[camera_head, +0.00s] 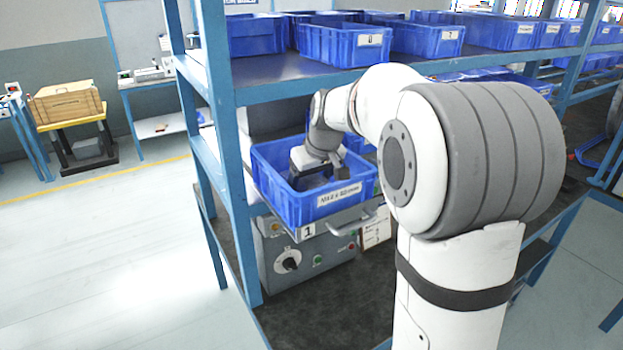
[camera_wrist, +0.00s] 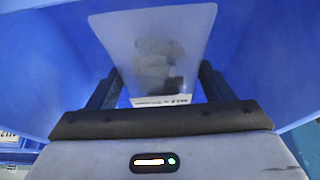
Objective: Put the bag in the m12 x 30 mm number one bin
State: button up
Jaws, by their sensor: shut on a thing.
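The blue bin (camera_head: 299,210) labelled "M12 x 30mm", with a "1" plate below its front, stands on the lower level of the blue rack in the head view. My gripper (camera_head: 312,176) points down inside this bin. In the wrist view, the bag (camera_wrist: 153,55) is a clear, pale pouch with dark contents and a white label strip at its near end. It lies between the two dark fingers of my gripper (camera_wrist: 158,82), which is shut on it. Blue bin walls (camera_wrist: 45,65) surround it. Whether the bag touches the bin floor cannot be told.
Blue rack posts (camera_head: 222,130) stand left of the bin. A grey control box (camera_head: 318,262) with knobs sits under the bin. The floor at left is clear.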

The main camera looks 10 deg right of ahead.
jog(key=shift+f, duration=0.1)
jog(key=o, duration=1.4)
jog(key=b+v, duration=0.1)
jog(key=v, duration=1.1)
